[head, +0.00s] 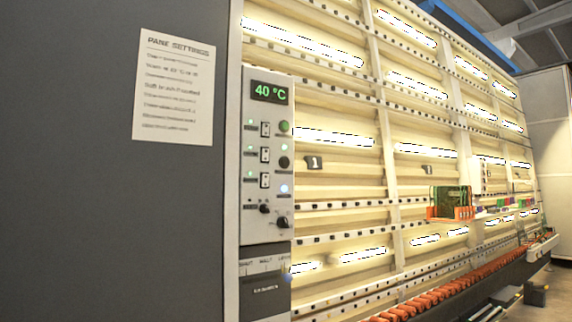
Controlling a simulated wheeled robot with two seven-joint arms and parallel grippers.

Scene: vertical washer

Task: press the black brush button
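The control panel (267,155) is a tall pale strip on the front of the washer, left of centre. A round black button (284,162) sits in its right column, between a round green button (284,126) above and a bright whitish button (284,189) below. Small labels beside them are too small to read, so I cannot tell which says brush. A rocker switch (265,155) is left of the black button, with a small green light (250,148) beside it. Neither of my grippers is in view.
A display (269,92) reads 40 °C. Black knobs (283,222) sit low on the panel. A dark grey wall (120,220) with a "Pane settings" sheet (175,90) fills the left. Orange rollers (430,298) run along the washer's foot. Nothing blocks the buttons.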

